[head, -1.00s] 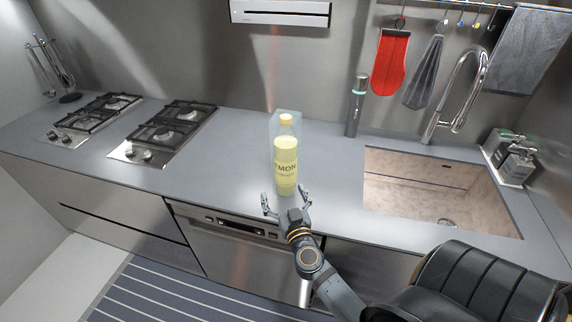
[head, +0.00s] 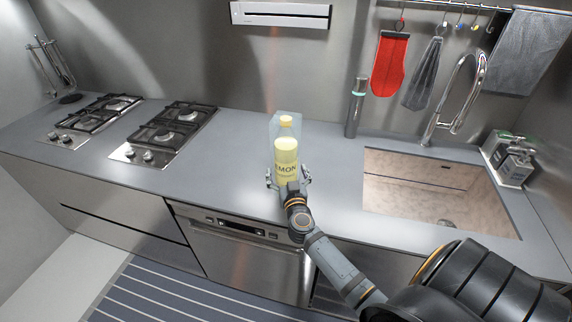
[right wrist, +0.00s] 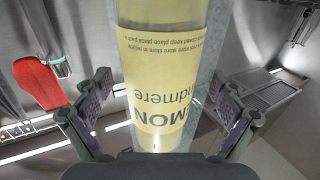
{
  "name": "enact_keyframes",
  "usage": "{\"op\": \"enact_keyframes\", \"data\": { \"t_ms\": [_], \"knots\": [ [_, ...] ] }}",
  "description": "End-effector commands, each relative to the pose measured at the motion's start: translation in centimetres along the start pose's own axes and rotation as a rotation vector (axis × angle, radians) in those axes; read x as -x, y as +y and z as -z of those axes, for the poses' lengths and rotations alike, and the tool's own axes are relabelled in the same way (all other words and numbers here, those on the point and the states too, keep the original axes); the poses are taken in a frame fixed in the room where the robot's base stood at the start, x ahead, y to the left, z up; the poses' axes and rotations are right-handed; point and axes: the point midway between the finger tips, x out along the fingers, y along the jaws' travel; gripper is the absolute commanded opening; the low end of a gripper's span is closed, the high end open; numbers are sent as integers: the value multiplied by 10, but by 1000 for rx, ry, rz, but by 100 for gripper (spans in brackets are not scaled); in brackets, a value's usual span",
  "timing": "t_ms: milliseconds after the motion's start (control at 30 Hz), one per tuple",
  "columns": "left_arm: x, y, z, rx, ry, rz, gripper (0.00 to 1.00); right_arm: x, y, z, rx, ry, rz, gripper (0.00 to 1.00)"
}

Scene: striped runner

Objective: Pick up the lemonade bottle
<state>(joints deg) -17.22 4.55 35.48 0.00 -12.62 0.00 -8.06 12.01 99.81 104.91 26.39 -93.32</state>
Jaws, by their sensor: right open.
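The lemonade bottle (head: 286,158), pale yellow with a yellow cap and a "LEMON" label, stands upright on the grey counter between the hob and the sink. My right gripper (head: 288,176) is open at the near side of the bottle, with one finger to each side of its lower part. In the right wrist view the bottle (right wrist: 160,75) fills the middle, upside down in the picture. The open fingers of the right gripper (right wrist: 158,108) stand left and right of it, with gaps. My left gripper is not in view.
A clear upright panel or block (head: 275,122) shows around the bottle's top. Gas burners (head: 165,130) are to the left. A dark flask (head: 355,108) stands at the back, and the sink (head: 440,190) lies to the right. The counter (head: 225,165) beside the bottle is free.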

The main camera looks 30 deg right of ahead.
Motion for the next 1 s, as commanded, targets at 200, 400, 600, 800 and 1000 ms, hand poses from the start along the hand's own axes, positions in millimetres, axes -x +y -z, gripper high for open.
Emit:
{"op": "enact_keyframes", "data": {
  "t_ms": [200, 400, 600, 800, 1000],
  "knots": [
    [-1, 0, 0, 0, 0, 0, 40, -13, 0, -1, 1, -1, 0, 95],
    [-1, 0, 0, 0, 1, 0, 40, -13, 0, -1, 1, -1, 0, 86],
    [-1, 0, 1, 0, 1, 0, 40, -12, 0, -1, 1, -1, 0, 58],
    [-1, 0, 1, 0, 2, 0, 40, -12, 0, -1, 0, -2, 1, 31],
    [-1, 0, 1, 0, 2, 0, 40, -12, 0, -1, 0, -2, 1, 5]
  ]
}}
